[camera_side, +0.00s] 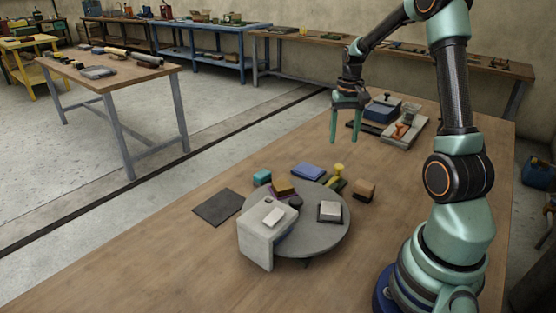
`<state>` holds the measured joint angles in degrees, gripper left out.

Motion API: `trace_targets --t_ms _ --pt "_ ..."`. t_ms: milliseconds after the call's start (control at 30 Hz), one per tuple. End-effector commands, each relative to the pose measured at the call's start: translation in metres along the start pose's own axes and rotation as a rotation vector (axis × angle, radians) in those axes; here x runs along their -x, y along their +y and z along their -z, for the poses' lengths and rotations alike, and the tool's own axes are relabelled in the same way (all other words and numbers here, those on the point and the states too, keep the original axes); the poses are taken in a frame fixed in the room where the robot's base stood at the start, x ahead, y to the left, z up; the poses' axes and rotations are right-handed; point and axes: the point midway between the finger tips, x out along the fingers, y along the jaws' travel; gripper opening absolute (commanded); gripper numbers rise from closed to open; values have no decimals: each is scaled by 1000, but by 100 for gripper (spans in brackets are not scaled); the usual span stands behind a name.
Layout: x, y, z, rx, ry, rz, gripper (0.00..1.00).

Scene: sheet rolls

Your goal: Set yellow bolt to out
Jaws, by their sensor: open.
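A small yellow upright piece with a wider top, which looks like the yellow bolt (338,169), stands at the back edge of the round grey disc (327,240). Dark and olive parts lie around its foot. It is too small to tell which position it is set to. My gripper (345,137) hangs in the air with its two green fingers pointing down, apart and empty. In the picture it is above the yellow piece and clear of it.
On and around the disc are a grey bent block (254,243), a white-topped block (329,211), a blue block (307,172), a teal block (262,177) and a brown block (364,190). A dark mat (218,207) lies left. The front-left tabletop is bare.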

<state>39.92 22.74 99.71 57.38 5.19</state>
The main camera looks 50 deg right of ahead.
Motion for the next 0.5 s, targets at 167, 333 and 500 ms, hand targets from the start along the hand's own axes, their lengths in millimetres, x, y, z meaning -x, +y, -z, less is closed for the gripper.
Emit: trace_targets --t_ms 167,333,500 --pt "24 0 1 -1 4 0 67" --pt "32 0 0 -1 1 0 67" --pt "32 0 0 -1 1 0 67"
